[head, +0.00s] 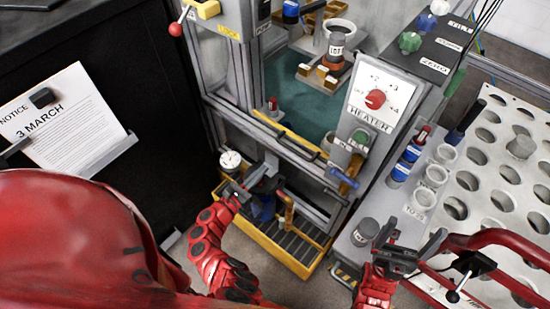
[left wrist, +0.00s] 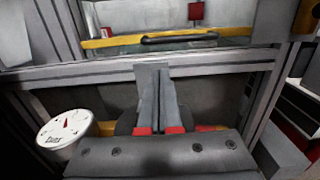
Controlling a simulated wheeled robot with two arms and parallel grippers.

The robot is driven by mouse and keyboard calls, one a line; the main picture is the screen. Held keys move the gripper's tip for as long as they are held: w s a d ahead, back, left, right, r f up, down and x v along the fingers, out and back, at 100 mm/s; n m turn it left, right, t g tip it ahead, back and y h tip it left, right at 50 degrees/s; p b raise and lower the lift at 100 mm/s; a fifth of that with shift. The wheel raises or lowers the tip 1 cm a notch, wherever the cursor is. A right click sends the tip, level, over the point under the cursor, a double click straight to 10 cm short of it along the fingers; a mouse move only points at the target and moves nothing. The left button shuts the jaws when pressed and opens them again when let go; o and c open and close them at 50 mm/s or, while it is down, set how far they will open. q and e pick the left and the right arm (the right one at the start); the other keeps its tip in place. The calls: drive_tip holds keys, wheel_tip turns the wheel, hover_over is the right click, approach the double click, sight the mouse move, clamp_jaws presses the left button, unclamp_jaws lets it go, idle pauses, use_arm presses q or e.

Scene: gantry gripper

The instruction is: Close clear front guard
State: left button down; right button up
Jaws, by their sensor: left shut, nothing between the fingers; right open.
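The clear front guard is hard to make out against the machine's frame. A yellow bar (head: 286,128) with a black handle (head: 298,151) crosses the front opening, and I take it as the guard's edge. In the left wrist view the yellow bar (left wrist: 120,41) and black handle (left wrist: 180,38) lie beyond a grey crossbar (left wrist: 220,62). My left gripper (head: 268,172) is shut and empty, below the handle and apart from it. Its closed fingers (left wrist: 153,68) point up toward the crossbar; contact cannot be told. My right gripper (head: 418,238) is open and empty at the right.
A dial gauge (head: 230,160) stands left of my left gripper, above a yellow-edged tray (head: 262,243). The heater box (head: 376,105) and a shelf with cups (head: 424,198) stand at the right. A perforated white rack (head: 487,195) is further right.

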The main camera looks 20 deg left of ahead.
use_arm(q)
drive_tip(key=x, duration=0.9)
drive_tip(key=shift+r, duration=0.25)
wheel_tip(320, 180, up, 34)
drive_tip(key=p, duration=2.6)
drive_tip(key=shift+f, duration=0.1)
